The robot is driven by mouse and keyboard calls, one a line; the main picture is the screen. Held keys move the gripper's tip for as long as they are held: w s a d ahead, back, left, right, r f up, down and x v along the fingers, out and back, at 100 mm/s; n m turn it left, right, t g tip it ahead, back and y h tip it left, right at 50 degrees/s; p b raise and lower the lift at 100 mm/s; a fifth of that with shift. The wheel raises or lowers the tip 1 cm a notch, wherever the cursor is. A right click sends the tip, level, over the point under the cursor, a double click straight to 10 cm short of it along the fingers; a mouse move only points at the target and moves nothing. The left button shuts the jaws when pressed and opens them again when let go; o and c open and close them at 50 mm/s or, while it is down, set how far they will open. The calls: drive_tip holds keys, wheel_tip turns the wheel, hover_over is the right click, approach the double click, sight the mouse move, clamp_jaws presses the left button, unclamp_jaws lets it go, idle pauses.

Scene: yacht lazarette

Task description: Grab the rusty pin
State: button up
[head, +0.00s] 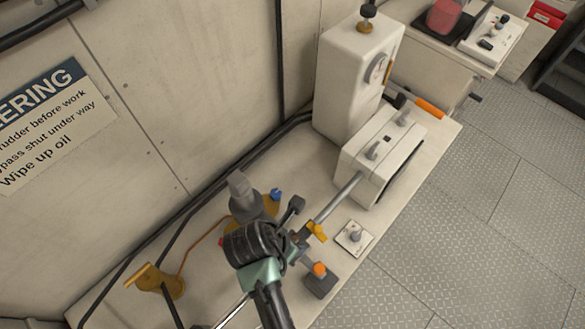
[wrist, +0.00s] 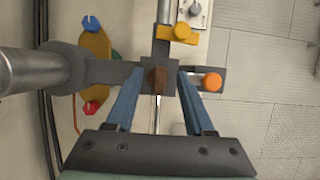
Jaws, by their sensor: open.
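The rusty pin (wrist: 158,79) shows as a small brown piece at the centre of the wrist view. It stands in a grey metal joint where a crosswise arm meets the rods. My gripper (wrist: 161,74) is open, with one blue finger to the left of the pin and one to the right. Gaps show between the pin and both fingertips, and nothing is held. How far the fingertips are above the joint is hard to tell. In the head view my dark wrist covers the joint, and I cannot make out the pin there.
A white box (head: 381,152) stands farther back; open floor lies right.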

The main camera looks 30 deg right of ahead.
drive_tip(key=shift+w+d+f, duration=0.1)
drive_tip(key=shift+d+f, duration=0.15)
drive_tip(key=shift+f, duration=0.3)
clamp_jaws()
